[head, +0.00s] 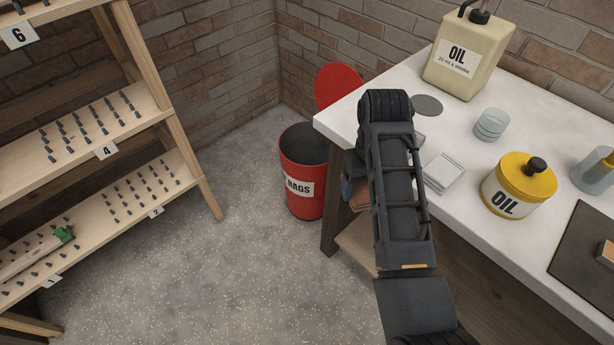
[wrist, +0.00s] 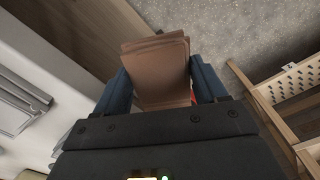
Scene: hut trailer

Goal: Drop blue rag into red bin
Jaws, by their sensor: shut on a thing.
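My gripper (head: 352,190) is beside the table's near left corner, partly hidden behind my arm in the head view. In the wrist view its two blue fingers (wrist: 160,72) are shut on a brown folded cloth (wrist: 157,88), which also shows in the head view (head: 360,196). No separate blue rag shows; the held cloth looks brown. The red bin (head: 299,205), labelled RAGS, stands on the floor left of my gripper. Its red lid (head: 338,84) is raised and its mouth is open. The held cloth is right of the bin, outside it.
A wooden pegged shelf (head: 190,160) stands at left. The floor (head: 230,270) between is clear.

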